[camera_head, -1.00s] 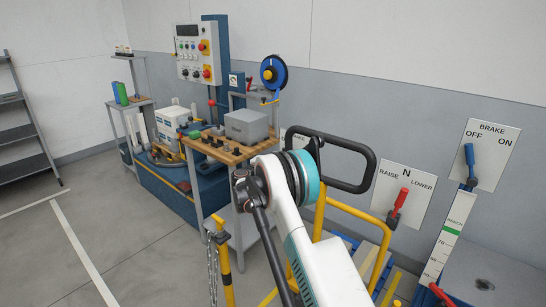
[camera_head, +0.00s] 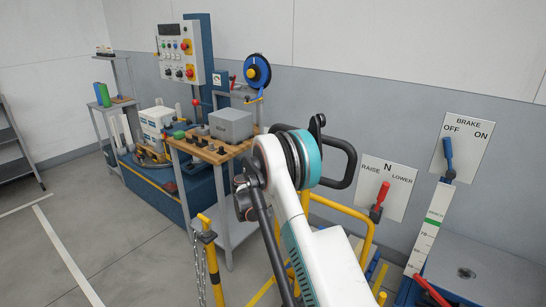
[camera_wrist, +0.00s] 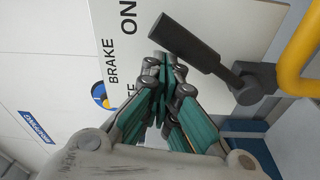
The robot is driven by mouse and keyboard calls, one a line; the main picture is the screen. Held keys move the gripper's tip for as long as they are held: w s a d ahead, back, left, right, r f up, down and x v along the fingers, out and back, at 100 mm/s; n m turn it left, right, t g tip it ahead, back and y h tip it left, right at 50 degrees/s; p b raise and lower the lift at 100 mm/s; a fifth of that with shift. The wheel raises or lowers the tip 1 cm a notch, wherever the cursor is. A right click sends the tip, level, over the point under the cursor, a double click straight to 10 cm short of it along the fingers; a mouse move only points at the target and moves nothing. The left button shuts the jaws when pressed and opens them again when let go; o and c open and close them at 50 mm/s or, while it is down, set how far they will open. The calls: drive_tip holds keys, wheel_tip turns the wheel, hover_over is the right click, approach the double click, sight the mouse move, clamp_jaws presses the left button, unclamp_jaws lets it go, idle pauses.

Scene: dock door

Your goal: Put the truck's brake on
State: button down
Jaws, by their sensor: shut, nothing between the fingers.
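My gripper shows in the wrist view (camera_wrist: 165,68) with its green-padded fingers shut and nothing between them. Its fingertips are just below a dark grey lever (camera_wrist: 184,42), on the OFF side; I cannot tell if they touch. The lever's grip slants up-left from its pivot at the right. Behind it is a white brake plate (camera_wrist: 115,38), turned sideways, with BRAKE, ON and a partly hidden OFF. In the head view my arm hides the gripper and this lever. There, another BRAKE plate (camera_head: 479,137) has a blue lever (camera_head: 448,153) nearer OFF.
A yellow rail (camera_wrist: 296,60) runs close to the lever. In the head view, a red lever (camera_head: 381,193) stands on a RAISE/LOWER plate (camera_head: 368,200). A black loop handle (camera_head: 347,158) is behind my arm. A workbench (camera_head: 211,153) stands left; the floor (camera_head: 120,225) there is clear.

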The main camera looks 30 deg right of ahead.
drive_tip(key=shift+s+d+f, duration=0.1)
drive_tip(key=shift+s, duration=0.1)
idle(0.5)
drive_tip(key=v, duration=1.2)
